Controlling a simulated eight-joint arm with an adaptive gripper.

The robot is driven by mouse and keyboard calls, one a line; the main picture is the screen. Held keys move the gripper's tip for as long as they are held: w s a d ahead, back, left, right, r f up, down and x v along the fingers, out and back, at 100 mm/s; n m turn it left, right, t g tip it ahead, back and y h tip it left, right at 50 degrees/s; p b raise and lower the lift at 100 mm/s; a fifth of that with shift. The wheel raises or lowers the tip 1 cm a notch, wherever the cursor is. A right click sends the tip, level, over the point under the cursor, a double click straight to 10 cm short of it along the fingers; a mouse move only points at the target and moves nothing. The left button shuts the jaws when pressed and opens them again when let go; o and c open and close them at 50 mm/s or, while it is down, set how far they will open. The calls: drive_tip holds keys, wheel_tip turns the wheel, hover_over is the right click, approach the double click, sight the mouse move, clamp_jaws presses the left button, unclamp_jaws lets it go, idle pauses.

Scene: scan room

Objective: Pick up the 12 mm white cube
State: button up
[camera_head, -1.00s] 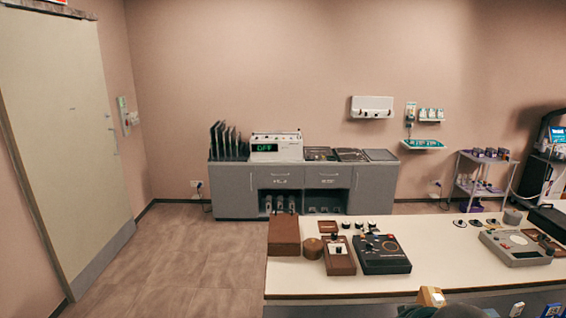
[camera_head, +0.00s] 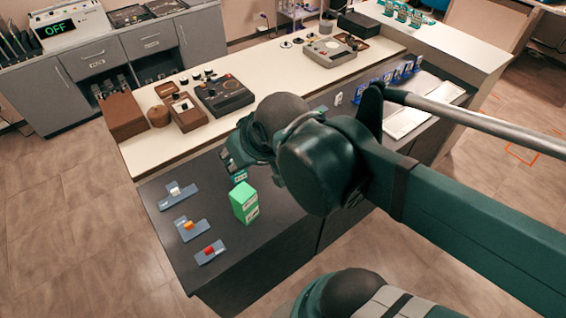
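A small white cube (camera_head: 174,190) sits on a blue-grey holder (camera_head: 187,193) at the left end of the dark lower counter. My gripper (camera_head: 228,160) is up and to the right of the white cube, clearly apart from it in the picture. Its fingers are small and partly hidden by my arm, so I cannot tell whether they are open or shut. No cube is seen in it.
Similar holders carry an orange piece (camera_head: 188,225) and a red piece (camera_head: 209,250). A green box (camera_head: 244,202) stands right of them on the dark counter (camera_head: 265,240). Behind, a raised cream shelf (camera_head: 290,75) holds brown boxes and a black device (camera_head: 222,95).

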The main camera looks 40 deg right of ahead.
drive_tip(key=w+d+f+n+g, duration=0.2)
drive_tip(key=w+d+f+n, duration=0.2)
drive_tip(key=d+f, duration=0.4)
drive_tip(key=w+d+f+n+g+b, duration=0.1)
drive_tip(key=w+d+f+n+g, duration=0.1)
drive_tip(key=w+d+f+n, duration=0.3)
drive_tip(key=w+d+f+n+g, duration=0.2)
drive_tip(key=w+d+f+n, duration=0.2)
drive_tip(key=d+f+n, duration=0.3)
drive_tip(key=shift+w+d+f+g, duration=0.2)
drive_tip(key=shift+d+f, duration=0.75)
drive_tip(key=shift+d, duration=0.2)
drive_tip(key=shift+w+d+f+g, duration=0.2)
drive_tip(key=shift+d+f, duration=0.75)
drive_tip(key=shift+d, duration=0.2)
drive_tip(key=shift+d+f+n, duration=0.35)
drive_tip(key=shift+f+n, duration=0.15)
drive_tip(key=shift+f, duration=0.05)
drive_tip(key=shift+f, duration=0.15)
drive_tip(key=shift+f+b, duration=0.45)
drive_tip(key=shift+f, duration=0.7)
drive_tip(key=shift+f, duration=0.15)
